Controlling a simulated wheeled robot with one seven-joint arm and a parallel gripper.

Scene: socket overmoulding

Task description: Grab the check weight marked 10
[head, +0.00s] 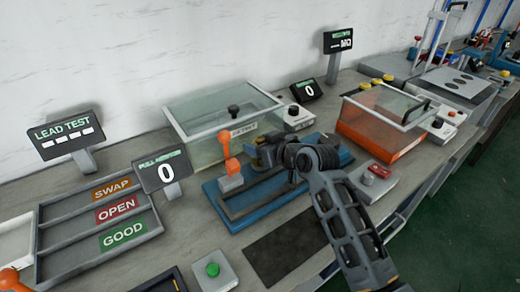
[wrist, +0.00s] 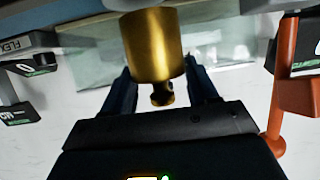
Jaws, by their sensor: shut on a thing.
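A brass cylindrical weight (wrist: 152,45) with a small knob sits between the two dark fingers of my gripper (wrist: 162,80) in the wrist view. My gripper is shut on it. No number can be read on the side that shows. In the head view my gripper (head: 262,152) is above the blue fixture (head: 238,217), just right of its orange lever (head: 228,150). The weight is mostly hidden there by my gripper and arm.
A clear-lidded box (head: 205,150) stands behind my gripper. An orange clear-lidded box (head: 375,139) is to the right. A grey box with a red button (head: 377,171) is near my arm. The SWAP/OPEN/GOOD tray (head: 60,272) is at left. A dark mat (head: 285,250) lies bare in front.

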